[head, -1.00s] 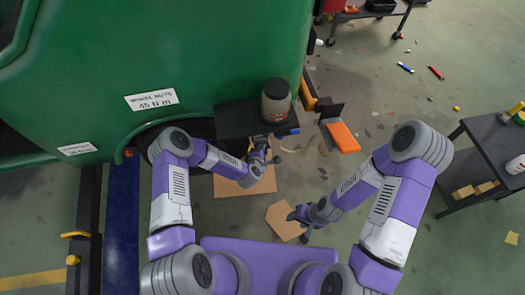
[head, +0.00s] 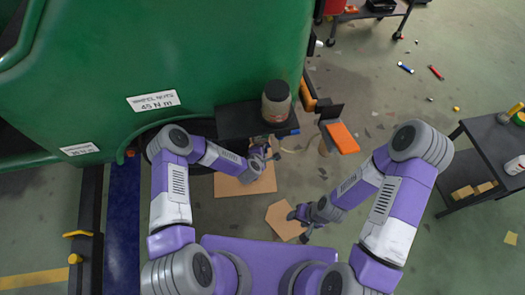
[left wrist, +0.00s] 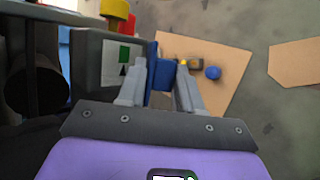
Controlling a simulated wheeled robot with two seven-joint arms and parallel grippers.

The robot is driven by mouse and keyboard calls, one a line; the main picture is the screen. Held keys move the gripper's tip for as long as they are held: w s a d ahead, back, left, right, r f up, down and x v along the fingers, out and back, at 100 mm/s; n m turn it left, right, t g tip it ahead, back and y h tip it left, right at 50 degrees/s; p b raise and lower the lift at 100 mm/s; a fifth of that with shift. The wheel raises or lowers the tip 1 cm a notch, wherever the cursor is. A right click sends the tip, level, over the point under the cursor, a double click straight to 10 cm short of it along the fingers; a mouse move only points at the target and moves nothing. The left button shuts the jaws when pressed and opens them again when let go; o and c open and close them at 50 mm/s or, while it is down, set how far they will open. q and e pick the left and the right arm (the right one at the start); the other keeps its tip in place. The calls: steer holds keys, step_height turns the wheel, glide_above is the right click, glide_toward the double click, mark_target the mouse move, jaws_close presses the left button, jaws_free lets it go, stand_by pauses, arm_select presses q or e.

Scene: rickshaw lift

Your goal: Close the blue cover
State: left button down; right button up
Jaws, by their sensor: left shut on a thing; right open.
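In the left wrist view, the blue cover (left wrist: 161,72) sits between the two fingertips of my left gripper (left wrist: 161,80), beside a grey box (left wrist: 115,62) with a green and white label. My left gripper (head: 265,152) is shut on the cover. In the head view it is just below the dark shelf on the green vehicle, and the cover is too small and hidden there to make out surely. My right gripper (head: 296,214) is open and empty, low over a cardboard sheet (head: 283,224), apart from the cover.
The green vehicle (head: 180,55) fills the upper left. A jar (head: 276,103) stands on its dark shelf (head: 240,120). An orange-topped part (head: 343,138) juts out to the right of the shelf. A dark cart (head: 495,150) stands at the right. The floor between is mostly open, with scattered bits.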

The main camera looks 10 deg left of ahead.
arm_select(q)
steer(key=c, duration=0.9)
jaws_free()
steer(key=shift+w, duration=0.1)
steer(key=shift+r, duration=0.1)
steer(key=p+v, duration=0.2)
steer(key=v, duration=0.5)
steer(key=shift+s, duration=0.25)
steer(key=shift+r, duration=0.15)
steer(key=shift+c, duration=0.3)
